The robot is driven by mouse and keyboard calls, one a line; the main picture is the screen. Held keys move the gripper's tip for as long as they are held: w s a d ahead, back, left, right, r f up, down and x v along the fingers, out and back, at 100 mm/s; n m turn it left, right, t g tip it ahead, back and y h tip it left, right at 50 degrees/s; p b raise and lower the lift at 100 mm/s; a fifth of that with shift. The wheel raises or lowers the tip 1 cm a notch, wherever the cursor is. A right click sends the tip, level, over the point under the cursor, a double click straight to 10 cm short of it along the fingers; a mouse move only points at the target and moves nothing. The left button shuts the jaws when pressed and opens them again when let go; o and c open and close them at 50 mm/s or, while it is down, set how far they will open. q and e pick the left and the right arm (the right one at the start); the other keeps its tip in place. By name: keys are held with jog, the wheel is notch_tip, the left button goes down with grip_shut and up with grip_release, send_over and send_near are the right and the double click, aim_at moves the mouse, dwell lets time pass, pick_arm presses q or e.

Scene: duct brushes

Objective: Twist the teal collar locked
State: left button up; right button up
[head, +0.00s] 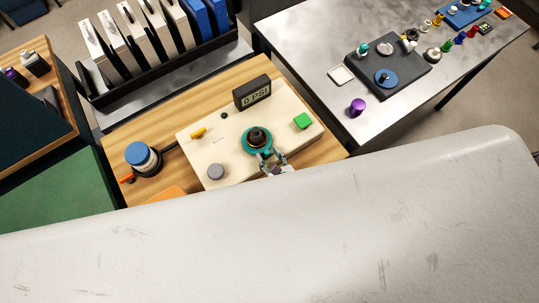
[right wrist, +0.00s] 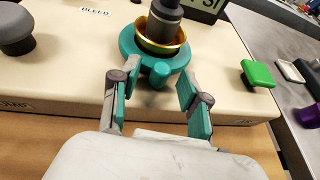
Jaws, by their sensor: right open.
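The teal collar (head: 257,140) is a ring on the cream panel (head: 235,159), around a dark fitting with a gold rim. In the right wrist view the collar (right wrist: 150,55) has a teal lug (right wrist: 160,72) on its near side. My right gripper (head: 273,159) is at the collar's near side. In the right wrist view its two teal-padded fingers (right wrist: 158,92) are open, one on each side of the lug, with gaps to it. My left gripper is not in view. A large pale arm or body part of mine covers the lower head view.
The panel also holds a grey knob (head: 216,171), a yellow lever (head: 198,132), a green button (head: 302,121) and a gauge reading 0 PSI (head: 252,92). A blue-topped canister (head: 142,156) stands left. A metal table (head: 390,110) with small parts is at right.

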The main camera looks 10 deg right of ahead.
jog(key=v, duration=1.2)
